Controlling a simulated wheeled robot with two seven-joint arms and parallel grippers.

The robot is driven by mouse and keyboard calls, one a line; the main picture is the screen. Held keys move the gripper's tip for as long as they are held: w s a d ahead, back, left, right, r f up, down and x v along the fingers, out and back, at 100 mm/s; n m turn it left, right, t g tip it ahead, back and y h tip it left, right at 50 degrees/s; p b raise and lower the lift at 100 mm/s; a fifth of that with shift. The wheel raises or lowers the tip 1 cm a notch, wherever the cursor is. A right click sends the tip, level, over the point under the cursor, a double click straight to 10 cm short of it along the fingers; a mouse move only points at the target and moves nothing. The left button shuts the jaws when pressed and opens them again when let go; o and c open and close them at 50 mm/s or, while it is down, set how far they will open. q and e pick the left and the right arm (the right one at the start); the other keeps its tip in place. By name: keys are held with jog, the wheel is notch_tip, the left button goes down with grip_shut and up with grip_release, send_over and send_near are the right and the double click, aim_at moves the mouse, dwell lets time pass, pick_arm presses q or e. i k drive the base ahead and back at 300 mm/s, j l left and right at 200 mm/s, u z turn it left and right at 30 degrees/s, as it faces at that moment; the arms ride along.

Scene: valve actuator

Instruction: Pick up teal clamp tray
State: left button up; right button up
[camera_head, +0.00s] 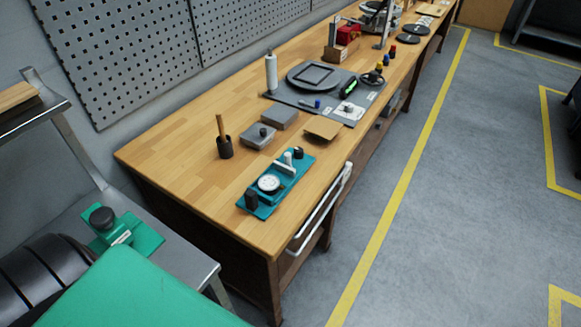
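A teal tray (270,192) lies flat on the near part of the wooden workbench, close to its front edge. It carries a white round dial (268,184), a white bar-like handle (285,164) and dark knobs or posts at both ends.
Grey blocks (258,136), a dark cup with a wooden handle (224,147) and a flat brown piece (323,128) lie beyond the tray. A dark mat (350,111) with tools is farther back. A white rail (322,208) runs along the bench front. The floor at right is clear.

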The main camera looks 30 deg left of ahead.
aim_at(253, 201)
jog(key=u, duration=0.7)
jog(key=i+l+u, duration=0.15)
jog(key=u, duration=0.3)
jog(key=i+l+u, duration=0.15)
jog(key=l+u, duration=0.2)
jog(key=u, duration=0.15)
jog(key=l+u, duration=0.25)
jog(key=u, duration=0.2)
jog(key=l+u, duration=0.6)
jog(key=l, duration=0.8)
jog(key=k+l+u, duration=0.15)
jog(key=l, duration=0.75)
